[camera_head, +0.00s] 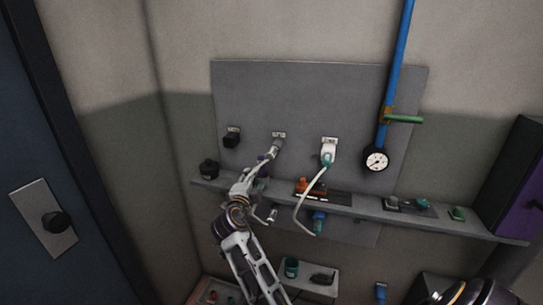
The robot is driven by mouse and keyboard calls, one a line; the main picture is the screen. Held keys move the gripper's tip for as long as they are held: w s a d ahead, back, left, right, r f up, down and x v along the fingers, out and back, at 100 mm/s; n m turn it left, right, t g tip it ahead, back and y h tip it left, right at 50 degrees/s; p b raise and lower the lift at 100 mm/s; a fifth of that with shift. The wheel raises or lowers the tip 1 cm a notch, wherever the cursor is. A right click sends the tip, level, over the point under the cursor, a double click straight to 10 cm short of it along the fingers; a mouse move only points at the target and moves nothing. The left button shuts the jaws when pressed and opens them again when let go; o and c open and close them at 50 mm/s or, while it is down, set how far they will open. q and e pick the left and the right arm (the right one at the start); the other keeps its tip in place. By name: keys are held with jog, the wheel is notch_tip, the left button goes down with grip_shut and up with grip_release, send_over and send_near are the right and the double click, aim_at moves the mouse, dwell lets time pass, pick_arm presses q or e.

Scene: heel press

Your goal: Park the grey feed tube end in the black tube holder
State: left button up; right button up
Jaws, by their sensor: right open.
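The black tube holder (231,138) is a small dark block on the left of the grey wall panel. To its right, a grey tube end (277,146) sits at a small pale wall fitting.
A white plug with a teal collar (328,152) and a pale hose hang further right. A shelf (365,208) crosses below, with a black knob-like object (208,168) and small items. A blue pipe (397,50) carries a gauge (376,160) and green lever (405,118).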

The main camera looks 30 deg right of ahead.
aim_at(269, 158)
jog(key=s+r+m, duration=0.1)
jog(key=r, duration=0.1)
jog(key=s+d+r+m+h, duration=0.1)
jog(key=r, duration=0.1)
jog(key=s+d+r+m+h, duration=0.1)
jog(key=r, duration=0.1)
jog(key=shift+d+r+m+g, duration=0.1)
jog(key=shift+m+g, duration=0.2)
jog(key=shift+m, duration=0.1)
jog(key=shift+s+d+r, duration=0.15)
jog(key=shift+s+r, duration=0.05)
jog(key=shift+r, duration=0.15)
pick_arm(q)
jog(key=shift+w+a+f, duration=0.15)
jog(key=shift+a, duration=0.6)
jog(key=shift+d, duration=0.1)
